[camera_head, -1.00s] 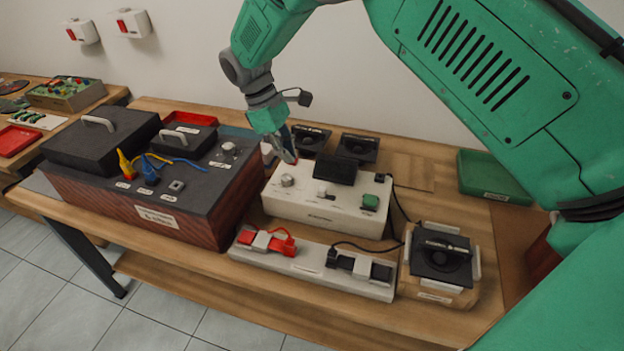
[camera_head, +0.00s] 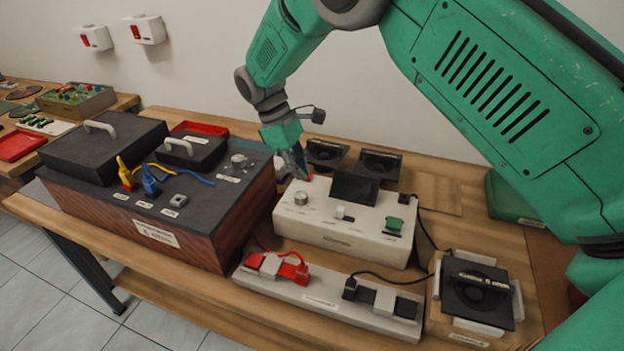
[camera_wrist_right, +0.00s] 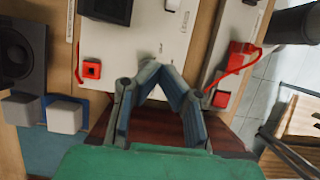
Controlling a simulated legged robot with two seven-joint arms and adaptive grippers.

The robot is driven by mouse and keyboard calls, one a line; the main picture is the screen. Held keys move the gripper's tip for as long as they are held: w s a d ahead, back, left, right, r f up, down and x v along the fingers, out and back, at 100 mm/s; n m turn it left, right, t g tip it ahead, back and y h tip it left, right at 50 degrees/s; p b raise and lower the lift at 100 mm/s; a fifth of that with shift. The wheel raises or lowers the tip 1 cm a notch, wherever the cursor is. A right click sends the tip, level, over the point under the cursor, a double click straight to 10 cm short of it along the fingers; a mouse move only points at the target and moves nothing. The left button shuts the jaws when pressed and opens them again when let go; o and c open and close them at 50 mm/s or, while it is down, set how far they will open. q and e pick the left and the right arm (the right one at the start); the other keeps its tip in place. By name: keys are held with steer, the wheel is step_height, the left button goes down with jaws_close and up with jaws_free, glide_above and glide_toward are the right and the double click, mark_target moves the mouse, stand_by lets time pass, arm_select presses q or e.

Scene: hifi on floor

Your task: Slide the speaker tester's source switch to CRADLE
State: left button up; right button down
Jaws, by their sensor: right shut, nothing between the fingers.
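The speaker tester is a white box (camera_head: 335,236) with a dark screen (camera_head: 355,188), a round knob (camera_head: 301,198), a small light slide switch (camera_head: 342,212) at front centre and a green button (camera_head: 395,223). I cannot read the switch's labels or position. My right gripper (camera_head: 303,174) is at the tester's back left corner, behind the knob. In the right wrist view, my gripper (camera_wrist_right: 157,67) is shut and empty over the tester's panel (camera_wrist_right: 130,45), with a red button (camera_wrist_right: 91,68) to its left. The fingertips hide part of the panel. My left gripper is not in view.
A dark-topped case (camera_head: 150,215) stands left of the tester. A grey strip with red and black clips (camera_head: 318,300) lies in front. A speaker in a cradle (camera_head: 478,292) is at the right. Two dark speakers (camera_head: 380,164) sit behind. A green tray (camera_head: 512,200) is at the far right.

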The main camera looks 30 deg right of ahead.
mark_target(341, 209)
steer(key=x, duration=0.2)
steer(key=a+x, duration=0.1)
steer(key=x, duration=0.4)
steer(key=shift+s+a+f, duration=0.15)
steer(key=s+d, duration=0.1)
steer(key=d, duration=0.1)
steer(key=s+d, duration=0.1)
steer(key=shift+s+d+f, duration=0.15)
steer(key=shift+s+f, duration=0.15)
steer(key=shift+s, duration=0.1)
steer(key=shift+s+d+f+p, duration=0.1)
steer(key=shift+s+d+p, duration=0.1)
steer(key=shift+d+p, duration=0.1)
steer(key=shift+a, duration=0.35)
steer(key=shift+s, duration=0.1)
steer(key=shift+s+d+r+p, duration=0.25)
steer(key=shift+s+d+p, duration=0.7)
steer(key=shift+s+p, duration=0.1)
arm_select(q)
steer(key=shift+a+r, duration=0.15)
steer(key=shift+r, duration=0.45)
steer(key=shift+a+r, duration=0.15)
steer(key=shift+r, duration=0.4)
arm_select(e)
steer(key=shift+d+f, duration=0.2)
steer(key=shift+f, duration=0.05)
